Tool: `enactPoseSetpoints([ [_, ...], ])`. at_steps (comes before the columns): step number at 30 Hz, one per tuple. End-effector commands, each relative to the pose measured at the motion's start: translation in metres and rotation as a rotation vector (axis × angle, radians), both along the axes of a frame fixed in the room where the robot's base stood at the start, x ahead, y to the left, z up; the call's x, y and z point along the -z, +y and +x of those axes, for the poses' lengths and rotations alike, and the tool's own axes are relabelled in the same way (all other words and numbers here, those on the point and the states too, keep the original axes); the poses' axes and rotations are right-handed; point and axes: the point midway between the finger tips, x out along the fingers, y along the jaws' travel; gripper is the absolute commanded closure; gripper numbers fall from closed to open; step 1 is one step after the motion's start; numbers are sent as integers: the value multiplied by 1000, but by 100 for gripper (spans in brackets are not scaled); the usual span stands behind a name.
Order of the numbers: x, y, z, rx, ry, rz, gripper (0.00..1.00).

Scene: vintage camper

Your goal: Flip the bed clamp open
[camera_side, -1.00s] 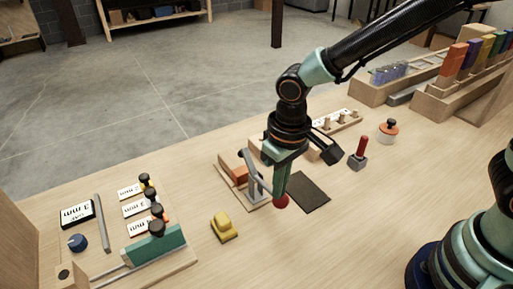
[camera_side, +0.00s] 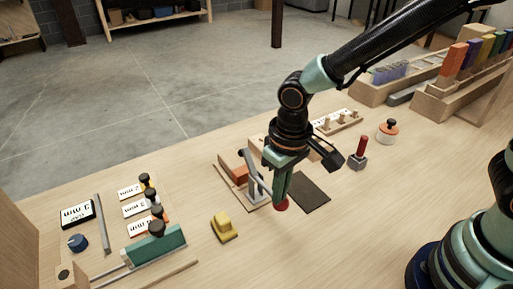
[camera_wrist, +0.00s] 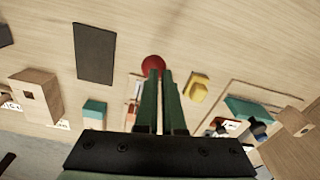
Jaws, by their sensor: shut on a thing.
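The bed clamp (camera_side: 254,186) is a grey metal toggle clamp on a small wooden board, with an orange block beside it in the side view. Its red ball knob (camera_side: 281,205) shows at my fingertips, low over the table. My gripper (camera_side: 283,196) points down, with its green fingers shut on the clamp handle. The wrist view shows the red knob (camera_wrist: 153,63) just beyond the nearly closed fingertips (camera_wrist: 159,75). My fingers hide most of the handle.
A dark mat (camera_side: 306,192) lies right of the clamp. A red-handled tool (camera_side: 360,153) stands to the right. A teal fixture (camera_side: 155,247) is at front left.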

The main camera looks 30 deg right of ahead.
Motion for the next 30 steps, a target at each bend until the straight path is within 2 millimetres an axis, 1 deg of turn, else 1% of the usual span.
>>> enactPoseSetpoints([
  [1,3,-1,-1,-1,9,-6,100],
  [2,1,-1,0,-1,8,-6,100],
  [5,-13,3,8,0,1,-1,100],
  [8,-32,8,18,0,-6,3,100],
  [15,-63,10,-14,-3,-4,6,100],
  [21,-85,12,-38,-3,-3,8,100],
  [25,-94,13,-49,-2,0,9,100],
  [30,-100,12,-56,0,1,9,100],
])
